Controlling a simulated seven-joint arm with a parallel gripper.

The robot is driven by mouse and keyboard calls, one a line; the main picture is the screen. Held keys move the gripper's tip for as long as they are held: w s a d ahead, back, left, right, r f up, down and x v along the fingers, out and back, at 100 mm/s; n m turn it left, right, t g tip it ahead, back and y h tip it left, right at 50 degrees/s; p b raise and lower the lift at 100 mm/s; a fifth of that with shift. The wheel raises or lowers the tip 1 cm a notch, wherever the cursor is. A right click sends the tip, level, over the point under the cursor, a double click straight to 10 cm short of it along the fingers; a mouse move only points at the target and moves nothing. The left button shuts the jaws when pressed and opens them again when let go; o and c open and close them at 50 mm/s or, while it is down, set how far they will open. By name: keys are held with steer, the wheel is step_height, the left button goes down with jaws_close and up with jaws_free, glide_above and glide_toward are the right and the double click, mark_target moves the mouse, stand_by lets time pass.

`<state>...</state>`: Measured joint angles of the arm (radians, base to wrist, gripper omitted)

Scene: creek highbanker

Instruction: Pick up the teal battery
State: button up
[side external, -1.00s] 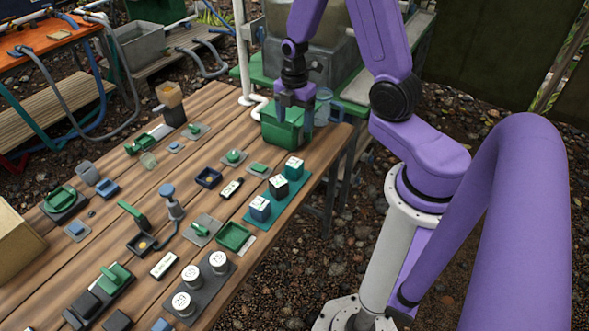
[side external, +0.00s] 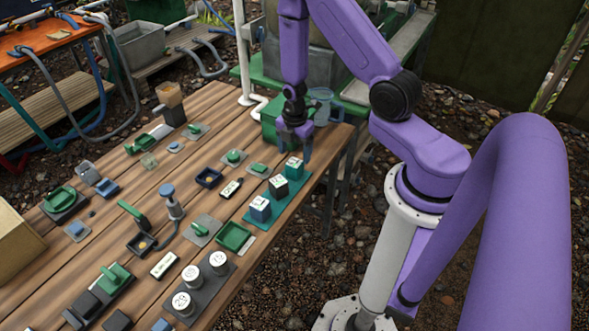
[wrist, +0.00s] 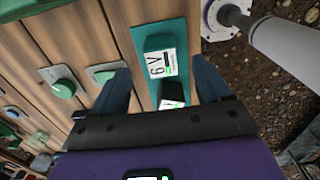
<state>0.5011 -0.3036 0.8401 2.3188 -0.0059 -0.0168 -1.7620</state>
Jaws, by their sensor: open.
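Three box-shaped batteries with white labelled tops stand in a row on a teal mat (side external: 251,221). My gripper (side external: 297,147) is open and empty above the mat's far end. In the wrist view the open gripper (wrist: 165,80) has a dark teal battery marked 6V (wrist: 157,62) ahead between its fingers. A second battery (wrist: 172,101) is partly hidden by the gripper body.
A green box (side external: 271,133) stands close behind the gripper at the table's far end. Green knobs on plates, a small green tray (side external: 234,236) and several white-topped weights (side external: 219,260) lie left and nearer. The table's right edge runs beside the mat.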

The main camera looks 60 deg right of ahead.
mark_target(294, 163)
steer(key=shift+s+a+f, duration=0.1)
steer(key=shift+a+f, duration=0.05)
steer(key=shift+f, duration=1.2)
steer(key=shift+a+f, duration=0.1)
steer(key=shift+f, duration=1.2)
steer(key=c, duration=1.2)
steer(key=shift+r, duration=5.05)
